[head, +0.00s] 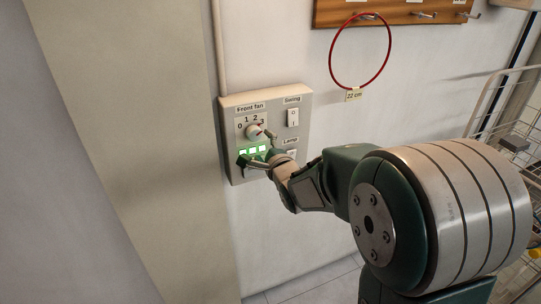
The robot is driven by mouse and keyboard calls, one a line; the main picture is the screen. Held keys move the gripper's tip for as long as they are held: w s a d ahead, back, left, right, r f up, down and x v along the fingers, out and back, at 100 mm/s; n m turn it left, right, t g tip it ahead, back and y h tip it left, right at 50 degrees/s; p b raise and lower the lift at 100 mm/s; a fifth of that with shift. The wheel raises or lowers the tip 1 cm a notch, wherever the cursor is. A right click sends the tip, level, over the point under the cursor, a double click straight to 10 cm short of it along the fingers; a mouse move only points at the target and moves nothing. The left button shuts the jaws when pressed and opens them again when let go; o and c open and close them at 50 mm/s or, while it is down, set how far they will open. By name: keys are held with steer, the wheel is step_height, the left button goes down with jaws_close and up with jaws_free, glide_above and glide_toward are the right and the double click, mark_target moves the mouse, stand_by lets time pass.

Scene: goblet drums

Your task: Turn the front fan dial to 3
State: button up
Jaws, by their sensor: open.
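My gripper (257,147) is open in front of the panel. One finger is by the dial's right side, the other lower left over the green strip. I cannot tell whether either touches the dial.
A "Swing" rocker switch (292,117) sits right of the dial. A red hoop (333,67) hangs from a wooden hook rail (340,13). A wire rack (486,105) stands at the right.

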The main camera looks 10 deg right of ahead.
steer(key=v, duration=0.5)
steer(key=shift+s+d, duration=0.1)
steer(key=shift+s, duration=0.25)
steer(key=s+d+n+g+h, duration=0.1)
steer(key=s+n+g, duration=0.4)
steer(key=s+n, duration=0.5)
steer(key=s+d+n+g+h, duration=0.2)
steer(key=s+n+g, duration=0.4)
steer(key=s, duration=1.1)
steer(key=f+n, duration=0.1)
steer(key=n, duration=0.2)
steer(key=shift+s+n+g+h, duration=0.3)
steer(key=shift+s+n, duration=0.1)
